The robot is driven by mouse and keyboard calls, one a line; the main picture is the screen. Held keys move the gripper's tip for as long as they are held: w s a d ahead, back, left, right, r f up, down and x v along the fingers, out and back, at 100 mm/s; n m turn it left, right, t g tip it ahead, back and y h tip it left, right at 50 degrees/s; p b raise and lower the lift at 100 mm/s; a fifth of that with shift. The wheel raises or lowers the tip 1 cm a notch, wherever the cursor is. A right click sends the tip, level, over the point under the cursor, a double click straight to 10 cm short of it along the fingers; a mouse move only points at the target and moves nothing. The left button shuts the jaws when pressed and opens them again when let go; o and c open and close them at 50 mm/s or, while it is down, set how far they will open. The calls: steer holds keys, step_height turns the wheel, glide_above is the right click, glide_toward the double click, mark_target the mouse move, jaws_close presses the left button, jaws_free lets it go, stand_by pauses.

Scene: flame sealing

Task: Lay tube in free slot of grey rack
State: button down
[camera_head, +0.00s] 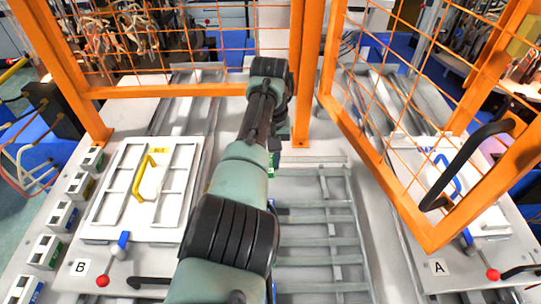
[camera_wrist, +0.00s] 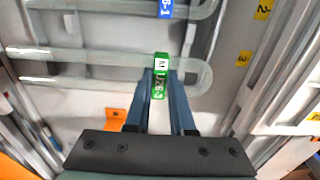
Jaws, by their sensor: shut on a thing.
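My gripper (camera_wrist: 161,98) is shut on a clear U-bent tube (camera_wrist: 85,54) in the wrist view. The tube's green tag (camera_wrist: 160,78) shows between the fingertips, and its two legs run to the left from a bend at the right. Whether the tube touches the surface beneath it, I cannot tell. In the head view the grey rack (camera_head: 318,243) with its crossbars lies right of my arm, which hides its left part. A bit of green tag (camera_head: 271,168) shows beside my arm, at the rack's far left.
Another clear tube with a blue tag (camera_wrist: 166,8) lies at the top of the wrist view. Yellow number labels (camera_wrist: 243,60) mark the right. An orange mesh fence (camera_head: 180,91) stands behind, and an open orange mesh door (camera_head: 425,240) at right. A white panel (camera_head: 140,225) lies left.

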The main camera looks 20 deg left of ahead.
steer(key=shift+f+b, duration=1.6)
steer(key=shift+f, duration=0.7)
steer(key=c, duration=0.7)
jaws_free()
steer(key=shift+r, duration=0.1)
step_height(320, 180, up, 13)
steer(key=shift+f+b, duration=0.1)
steer(key=shift+b, duration=0.7)
steer(key=shift+f, duration=0.1)
